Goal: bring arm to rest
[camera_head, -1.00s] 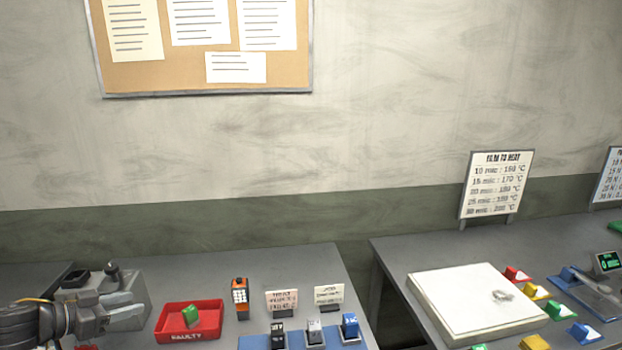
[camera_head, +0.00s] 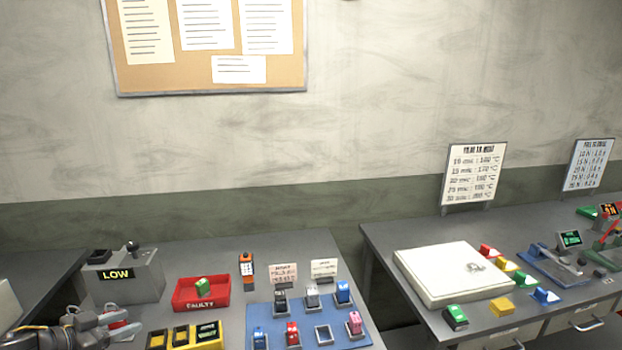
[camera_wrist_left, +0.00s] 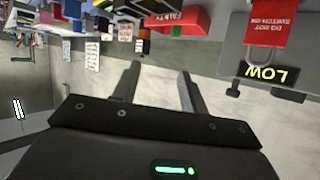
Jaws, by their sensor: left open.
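My left gripper (camera_head: 112,322) is at the lower left of the head view, over the near left part of the left table (camera_head: 225,262). It is in front of the grey box with the LOW display (camera_head: 122,277). In the left wrist view its two fingers (camera_wrist_left: 153,92) stand apart with nothing between them. That view is upside down and shows the LOW box (camera_wrist_left: 268,75) at the right. Something red and white lies behind the fingers in the head view, partly hidden. My right gripper is in neither view.
A red FAULTY tray (camera_head: 201,305) holds a green block (camera_head: 203,287). A blue mat (camera_head: 262,316) bears several small coloured items. An orange handheld device (camera_head: 247,268) stands behind. A second table with a white slab (camera_head: 452,272) is at the right, across a gap.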

